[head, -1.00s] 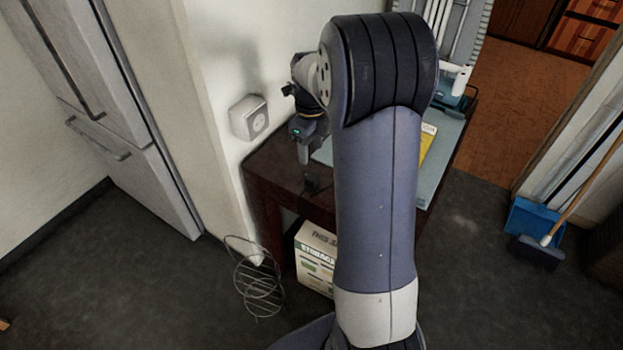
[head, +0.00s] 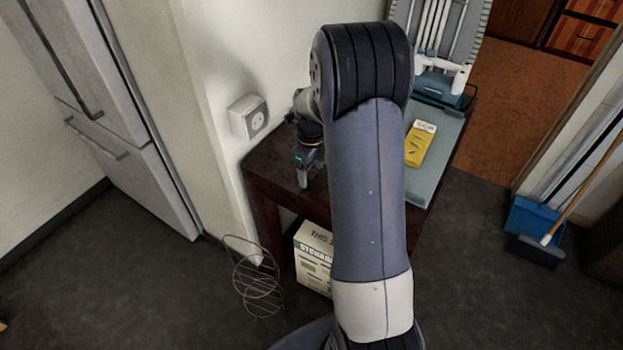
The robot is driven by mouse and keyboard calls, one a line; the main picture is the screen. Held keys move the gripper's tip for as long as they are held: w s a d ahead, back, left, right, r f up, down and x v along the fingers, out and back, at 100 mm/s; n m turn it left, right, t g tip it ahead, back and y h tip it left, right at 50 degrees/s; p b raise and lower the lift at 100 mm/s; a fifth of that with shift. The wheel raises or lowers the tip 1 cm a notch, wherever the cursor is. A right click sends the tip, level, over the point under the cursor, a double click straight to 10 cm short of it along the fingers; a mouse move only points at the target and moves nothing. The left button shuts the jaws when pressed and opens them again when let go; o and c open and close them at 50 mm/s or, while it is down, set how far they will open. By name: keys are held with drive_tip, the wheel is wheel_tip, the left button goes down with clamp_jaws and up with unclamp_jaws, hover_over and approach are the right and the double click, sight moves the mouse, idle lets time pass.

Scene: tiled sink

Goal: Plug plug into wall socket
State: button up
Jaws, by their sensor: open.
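The wall socket (head: 256,121) is a white box with a round face, mounted on the pale wall at the left, above the table's corner. My gripper (head: 303,184) points down over the near left part of the dark wooden table (head: 262,178), right of and below the socket. It is open. The plug cannot be made out now; my gripper and arm cover the spot where a small dark object lay. Whether the fingers are around it or touching it cannot be told.
A printed box (head: 313,255) is under the table. A yellow packet (head: 421,145) lies on the table's pale mat (head: 449,140). A fridge (head: 130,130) stands left.

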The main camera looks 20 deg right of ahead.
sight(311, 175)
wheel_tip(311, 175, down, 2)
drive_tip(key=shift+f, duration=0.15)
drive_tip(key=shift+c, duration=0.3)
drive_tip(key=c, duration=0.9)
drive_tip(key=shift+c, duration=0.2)
wheel_tip(311, 175, up, 10)
drive_tip(key=shift+r+p, duration=0.1)
drive_tip(key=shift+p, duration=0.25)
